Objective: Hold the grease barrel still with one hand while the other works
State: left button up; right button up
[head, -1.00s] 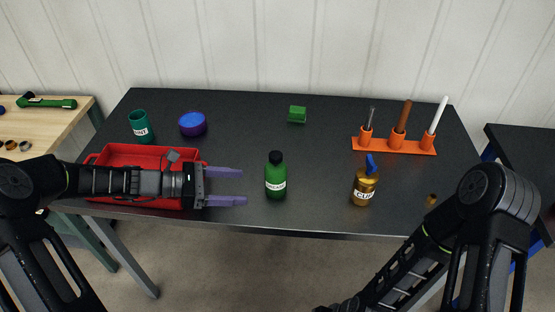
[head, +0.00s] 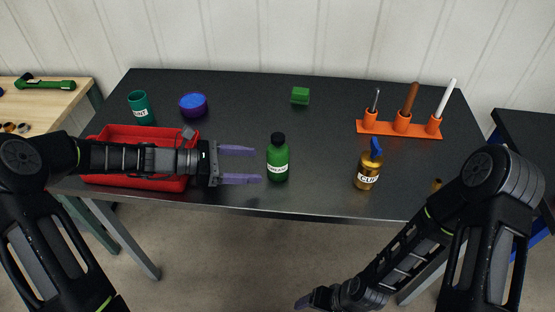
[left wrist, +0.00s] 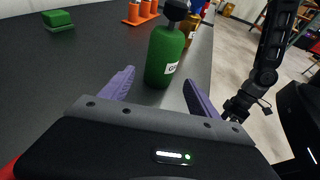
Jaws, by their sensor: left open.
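The grease barrel is a green bottle (head: 278,166) with a black cap and a white label, upright near the front edge of the black table. It also shows in the left wrist view (left wrist: 163,58), just beyond and between the fingertips. My left gripper (head: 259,165) is open and empty, its two purple fingers pointing right at the barrel with a small gap before it. My right gripper (head: 304,302) hangs low in front of the table at the picture's bottom, away from the barrel; whether its jaws are open is unclear.
A red tray (head: 97,178) lies under my left forearm. An amber bottle (head: 366,176) with a blue top stands right of the barrel. Behind are a green block (head: 300,96), a purple-blue round container (head: 193,107), a teal cup (head: 140,108) and an orange tool rack (head: 390,130).

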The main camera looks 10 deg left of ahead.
aim_at(274, 166)
pick_arm(q)
jog(key=b+x, duration=0.1)
jog(key=x, duration=0.4)
jog(key=shift+f+b, duration=0.1)
jog(key=shift+b, duration=0.2)
jog(key=shift+x, duration=1)
pick_arm(e)
jog(key=shift+f, duration=1.25)
pick_arm(q)
jog(key=c, duration=0.9)
